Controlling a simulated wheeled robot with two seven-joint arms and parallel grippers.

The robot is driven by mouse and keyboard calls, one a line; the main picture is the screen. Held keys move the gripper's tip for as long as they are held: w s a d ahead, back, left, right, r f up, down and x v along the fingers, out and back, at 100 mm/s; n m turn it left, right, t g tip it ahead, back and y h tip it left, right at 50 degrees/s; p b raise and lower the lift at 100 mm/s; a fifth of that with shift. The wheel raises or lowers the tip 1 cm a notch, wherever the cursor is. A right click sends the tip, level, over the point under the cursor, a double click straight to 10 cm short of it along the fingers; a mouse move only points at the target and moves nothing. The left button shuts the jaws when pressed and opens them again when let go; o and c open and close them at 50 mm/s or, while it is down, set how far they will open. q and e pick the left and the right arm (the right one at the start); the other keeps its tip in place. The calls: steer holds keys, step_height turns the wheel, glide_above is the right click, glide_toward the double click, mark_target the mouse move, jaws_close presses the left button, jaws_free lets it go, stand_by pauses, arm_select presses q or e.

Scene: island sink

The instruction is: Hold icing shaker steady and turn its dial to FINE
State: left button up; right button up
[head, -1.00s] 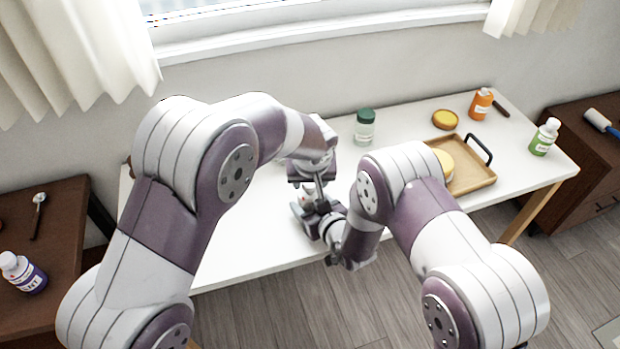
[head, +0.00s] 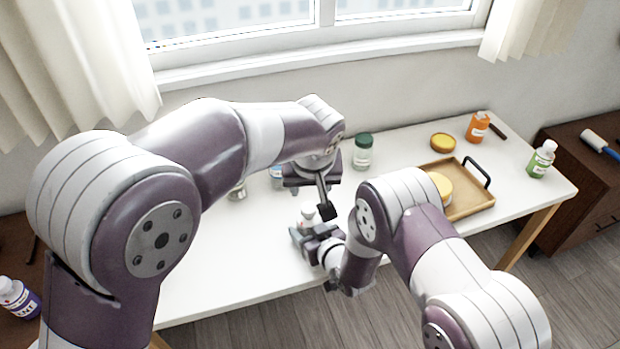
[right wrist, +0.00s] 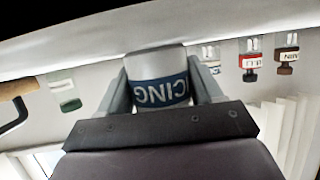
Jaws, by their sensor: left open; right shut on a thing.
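The icing shaker (head: 309,213) is a small white container, mostly hidden in the head view between my grippers. In the right wrist view, the shaker (right wrist: 160,92) fills the jaws, with a blue band reading "ICING" upside down. My right gripper (head: 318,240) is shut on its body, with one finger on each side. My left gripper (head: 322,200) is open above and beside the shaker's top, its dark finger pointing down. The dial and its setting cannot be made out.
A green-capped jar (head: 363,152) stands behind the grippers. A wooden tray (head: 470,205) with a yellow round item, a yellow-topped tin (head: 443,142), an orange bottle (head: 478,127) and a green bottle (head: 542,159) are to the right. The white table's (head: 230,265) front left is clear.

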steer(key=o, duration=1.2)
steer(key=shift+s+d+r, duration=0.15)
steer(key=shift+s+d, duration=0.05)
steer(key=shift+s, duration=0.15)
steer(key=v, duration=1)
steer(key=shift+s+d+r, duration=0.1)
steer(key=shift+s+d, duration=0.05)
steer(key=shift+s, duration=0.2)
steer(key=d+r+m+g+h+p, duration=0.2)
steer(key=d+r+g+h+p, duration=0.15)
steer(key=d, duration=0.25)
arm_select(q)
steer(key=s+a+f+g, duration=0.1)
steer(key=s+a+f, duration=0.1)
steer(key=s+a, duration=0.6)
steer(key=s+a+f+m+g+p, duration=0.1)
steer(key=s+a+f+g, duration=0.1)
steer(key=s+a, duration=0.6)
steer(key=a+f, duration=0.1)
steer(key=a, duration=0.1)
steer(key=shift+a+f, duration=0.25)
steer(key=shift+a, duration=0.05)
arm_select(e)
steer(key=s+d+r+m+g+h, duration=0.2)
steer(key=s+d+r+g, duration=0.5)
steer(key=s, duration=0.4)
steer(key=shift+s+d+r+m+h, duration=0.2)
steer(key=shift+s+m+h, duration=0.2)
steer(key=shift+m, duration=0.3)
